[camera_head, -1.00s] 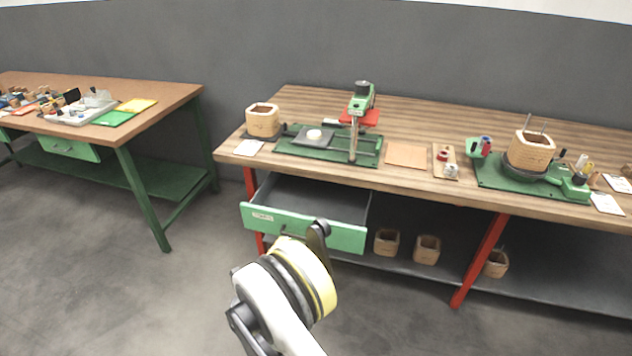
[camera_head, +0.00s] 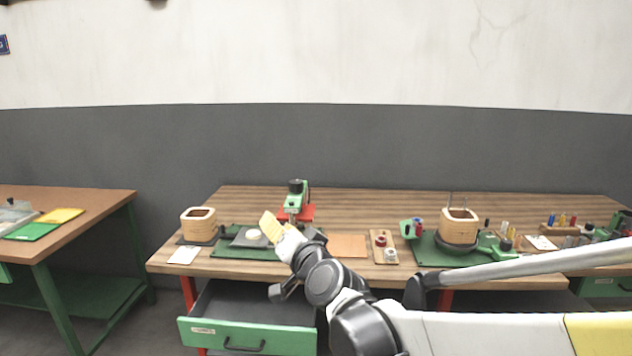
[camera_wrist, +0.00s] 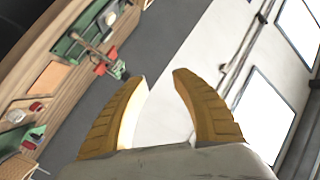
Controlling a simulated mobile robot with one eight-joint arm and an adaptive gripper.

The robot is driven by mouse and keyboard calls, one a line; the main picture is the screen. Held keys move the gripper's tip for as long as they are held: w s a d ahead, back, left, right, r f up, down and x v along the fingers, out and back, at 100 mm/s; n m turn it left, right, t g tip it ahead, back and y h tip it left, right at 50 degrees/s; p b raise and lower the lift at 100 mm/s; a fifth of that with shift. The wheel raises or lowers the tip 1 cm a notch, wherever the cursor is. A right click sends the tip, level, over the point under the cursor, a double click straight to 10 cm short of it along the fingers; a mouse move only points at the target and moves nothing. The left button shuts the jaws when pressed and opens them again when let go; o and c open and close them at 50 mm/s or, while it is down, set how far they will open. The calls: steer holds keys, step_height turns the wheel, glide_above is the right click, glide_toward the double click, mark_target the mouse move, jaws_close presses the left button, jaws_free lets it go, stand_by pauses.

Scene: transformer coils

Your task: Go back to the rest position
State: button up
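My gripper (camera_head: 270,228) is raised in front of the wooden workbench, and in the head view it overlaps the green press fixture. In the wrist view my gripper (camera_wrist: 160,80) shows two yellow ribbed fingers spread apart, with nothing between them. Beyond the fingers are the wall and bright window-like panels. My arm reaches in from the lower right of the head view.
The workbench (camera_head: 400,200) holds a wooden coil block (camera_head: 198,223) at left, a press (camera_head: 296,200), and another block (camera_head: 459,226) on a green fixture. An open green drawer (camera_head: 250,336) juts out below. A second table (camera_head: 95,205) stands at left.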

steer(key=s+d+f+n+g+h, duration=0.1)
steer(key=s+d+f+g+h, duration=0.3)
steer(key=s+d, duration=0.9)
steer(key=s+d+f+n+g+h, duration=0.2)
steer(key=s+d+f+g+h, duration=0.1)
steer(key=s+d+f, duration=0.7)
steer(key=s+d+g, duration=0.1)
steer(key=s+d, duration=0.3)
steer(key=s, duration=0.1)
steer(key=shift+h, duration=0.4)
